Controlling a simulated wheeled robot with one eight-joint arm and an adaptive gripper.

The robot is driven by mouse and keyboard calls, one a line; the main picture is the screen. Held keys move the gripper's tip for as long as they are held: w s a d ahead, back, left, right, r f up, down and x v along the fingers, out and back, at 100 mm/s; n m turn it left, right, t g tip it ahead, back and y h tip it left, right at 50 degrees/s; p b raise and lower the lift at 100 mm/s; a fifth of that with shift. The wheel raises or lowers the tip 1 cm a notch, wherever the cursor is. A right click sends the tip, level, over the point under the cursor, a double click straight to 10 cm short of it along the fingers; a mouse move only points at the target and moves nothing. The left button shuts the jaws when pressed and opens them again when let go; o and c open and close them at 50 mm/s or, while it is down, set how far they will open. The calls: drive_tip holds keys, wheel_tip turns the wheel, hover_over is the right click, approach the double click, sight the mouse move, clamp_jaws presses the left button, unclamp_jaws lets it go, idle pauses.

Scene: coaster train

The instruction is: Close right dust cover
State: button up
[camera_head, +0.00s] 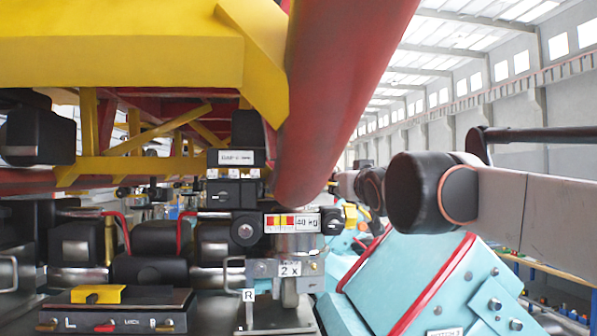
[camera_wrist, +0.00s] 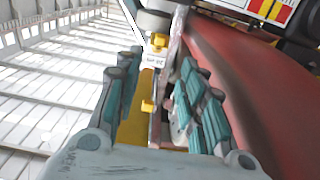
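My gripper (camera_wrist: 158,75) shows in the wrist view with its teal-padded fingers spread apart, so it is open. A yellow part with a small white label (camera_wrist: 155,62) and a narrow pale strip (camera_wrist: 172,60) show between or behind the fingers. I cannot tell whether any finger touches them. In the head view my gripper is mostly hidden by my arm near the red tube's lower end. A plate marked R (camera_head: 249,295) stands below a bracket marked 2x (camera_head: 289,269). I cannot identify the right dust cover with certainty.
A thick red tube (camera_head: 335,90) slants down through the head view and runs close beside my gripper in the wrist view (camera_wrist: 255,90). A yellow beam (camera_head: 120,60) hangs above. A teal machine (camera_head: 410,285) stands lower right. A black panel marked L (camera_head: 125,308) lies lower left.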

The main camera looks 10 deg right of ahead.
drive_tip(key=w+p, duration=0.1)
drive_tip(key=w, duration=1.2)
drive_tip(key=shift+w+f+p, duration=0.1)
drive_tip(key=shift+w+p, duration=0.25)
drive_tip(key=shift+p, duration=0.05)
drive_tip(key=shift+c, duration=0.3)
drive_tip(key=c, duration=0.7)
